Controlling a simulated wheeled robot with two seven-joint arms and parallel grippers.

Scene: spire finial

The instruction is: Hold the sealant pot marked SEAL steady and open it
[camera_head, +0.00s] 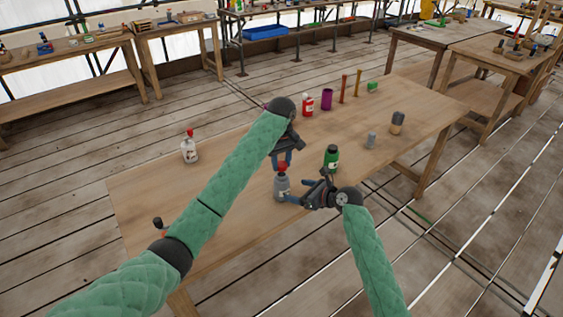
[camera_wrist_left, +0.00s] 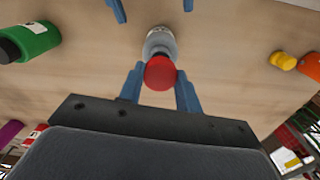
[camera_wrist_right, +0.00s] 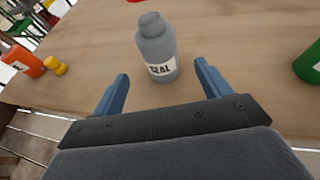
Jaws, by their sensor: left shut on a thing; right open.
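The grey sealant pot (camera_head: 282,188) stands upright on the table. In the right wrist view the pot (camera_wrist_right: 158,48) shows a label with its first letter unclear, and its grey neck is bare. My left gripper (camera_head: 282,158) is shut on the red cap (camera_head: 282,167), just above the pot. The left wrist view shows the cap (camera_wrist_left: 160,72) between its fingers, with the pot (camera_wrist_left: 160,42) behind it. My right gripper (camera_wrist_right: 160,76) is open, low beside the pot, its fingers pointing at it and apart from it.
A green bottle (camera_head: 331,157) stands close to the right gripper. A white bottle with a red top (camera_head: 189,148) stands at the left. Red (camera_head: 307,105) and purple (camera_head: 327,99) containers stand farther back. An orange bottle (camera_wrist_right: 22,60) shows in the right wrist view. The table's right middle is mostly clear.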

